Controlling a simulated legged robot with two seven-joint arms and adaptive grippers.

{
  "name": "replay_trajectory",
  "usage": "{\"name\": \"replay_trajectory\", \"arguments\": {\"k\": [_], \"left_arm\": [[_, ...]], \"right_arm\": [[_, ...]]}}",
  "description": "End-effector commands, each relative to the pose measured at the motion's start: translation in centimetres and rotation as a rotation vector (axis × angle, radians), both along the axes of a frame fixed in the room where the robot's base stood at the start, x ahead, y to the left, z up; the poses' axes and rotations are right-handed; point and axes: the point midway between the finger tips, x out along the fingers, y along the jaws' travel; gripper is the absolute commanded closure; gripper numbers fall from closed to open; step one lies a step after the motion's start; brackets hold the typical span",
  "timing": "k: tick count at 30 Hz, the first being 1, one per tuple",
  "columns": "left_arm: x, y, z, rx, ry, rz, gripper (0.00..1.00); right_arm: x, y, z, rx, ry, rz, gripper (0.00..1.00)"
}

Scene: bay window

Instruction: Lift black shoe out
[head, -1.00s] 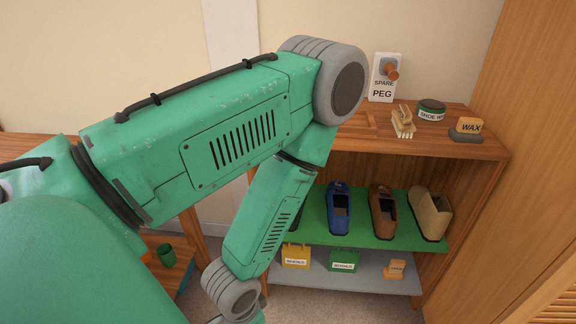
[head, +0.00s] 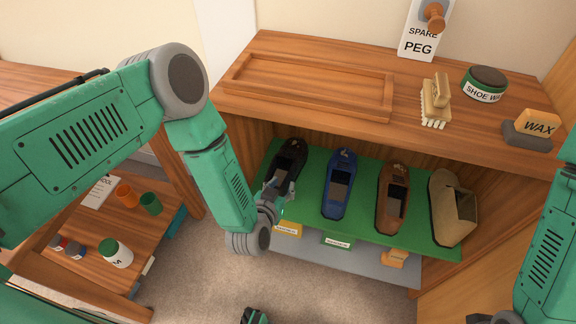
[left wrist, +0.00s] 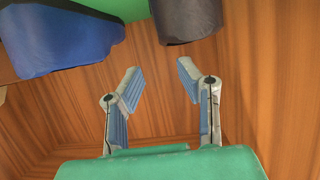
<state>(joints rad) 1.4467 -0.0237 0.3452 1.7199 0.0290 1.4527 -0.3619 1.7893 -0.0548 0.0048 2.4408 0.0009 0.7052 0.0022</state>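The black shoe (head: 290,158) sits at the left end of the green shelf in the head view, toe toward the back. My left gripper (head: 277,190) is at its near end, partly overlapping it in the picture. In the left wrist view, the gripper's two fingers (left wrist: 158,82) are spread apart with nothing between them. The dark end of the black shoe (left wrist: 186,20) shows beyond the fingertips, apart from them.
The blue shoe (head: 340,183), brown shoe (head: 392,198) and beige shoe (head: 452,208) stand in a row to the right. The cabinet top (head: 310,60) above holds a brush (head: 435,102), shoe wax tin (head: 485,85) and wax block (head: 532,128). An empty shallow tray (head: 300,82) lies at its left.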

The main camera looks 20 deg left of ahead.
Motion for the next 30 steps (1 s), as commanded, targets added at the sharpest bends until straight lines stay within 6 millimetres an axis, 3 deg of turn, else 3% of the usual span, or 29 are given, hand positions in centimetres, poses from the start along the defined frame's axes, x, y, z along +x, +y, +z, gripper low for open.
{"name": "replay_trajectory", "arguments": {"k": [17, 26, 29, 30], "left_arm": [[5.9, -0.5, -3.0, 0.003, 0.003, 0.000, 0.69], [6.4, -0.6, -3.0, 0.004, 0.005, -0.002, 0.69], [6.4, -0.6, -3.0, 0.004, 0.005, -0.002, 1.00], [6.4, -0.6, -3.0, 0.004, 0.005, -0.002, 1.00]], "right_arm": [[0.0, 0.0, -2.3, 0.000, 0.000, 0.000, 0.60], [0.0, 0.0, -2.3, 0.000, 0.000, 0.000, 0.60], [0.0, 0.0, -2.3, 0.000, 0.000, 0.000, 0.60], [0.0, 0.0, -2.3, 0.000, 0.000, 0.000, 0.60]]}}
